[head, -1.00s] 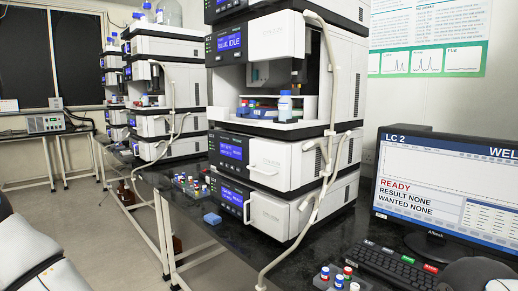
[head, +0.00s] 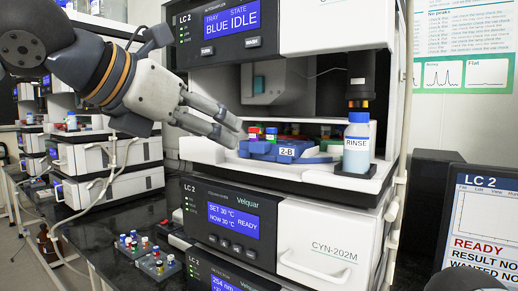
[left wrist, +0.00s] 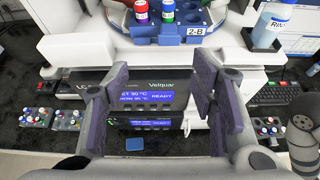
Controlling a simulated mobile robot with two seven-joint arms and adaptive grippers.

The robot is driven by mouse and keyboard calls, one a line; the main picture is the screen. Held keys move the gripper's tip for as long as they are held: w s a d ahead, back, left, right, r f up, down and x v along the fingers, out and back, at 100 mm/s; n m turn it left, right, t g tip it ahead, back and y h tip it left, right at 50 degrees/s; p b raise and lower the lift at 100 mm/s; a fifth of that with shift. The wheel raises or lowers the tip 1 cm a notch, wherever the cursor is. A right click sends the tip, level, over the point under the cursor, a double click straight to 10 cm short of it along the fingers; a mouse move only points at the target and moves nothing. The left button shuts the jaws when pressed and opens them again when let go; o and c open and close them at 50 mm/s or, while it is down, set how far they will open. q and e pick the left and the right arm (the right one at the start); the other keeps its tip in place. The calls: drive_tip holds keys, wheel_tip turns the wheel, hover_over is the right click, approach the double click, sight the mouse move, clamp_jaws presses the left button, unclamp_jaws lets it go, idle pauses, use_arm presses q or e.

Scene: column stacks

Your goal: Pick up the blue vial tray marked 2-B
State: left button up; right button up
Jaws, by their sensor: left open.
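In the left wrist view the tray (left wrist: 172,35) is at the top, beyond the fingertips. My left gripper (head: 232,130) is open and empty, just left of the tray and in front of the bay. In the left wrist view its fingers (left wrist: 160,85) are spread wide with nothing between them. My right gripper does not show.
A RINSE bottle (head: 357,145) with a blue cap stands at the right of the shelf. Racks of capped vials (head: 157,262) lie on the black bench at lower left. A monitor (head: 480,225) stands at right. The instrument's upper unit (head: 280,28) overhangs the bay.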

sight(259, 142)
use_arm(q)
drive_tip(key=x, duration=0.3)
drive_tip(key=d+r+x, duration=0.1)
drive_tip(key=x, duration=0.7)
drive_tip(key=shift+d+r, duration=0.2)
drive_tip(key=shift+d, duration=0.1)
drive_tip(key=shift+s+a, duration=0.1)
clamp_jaws()
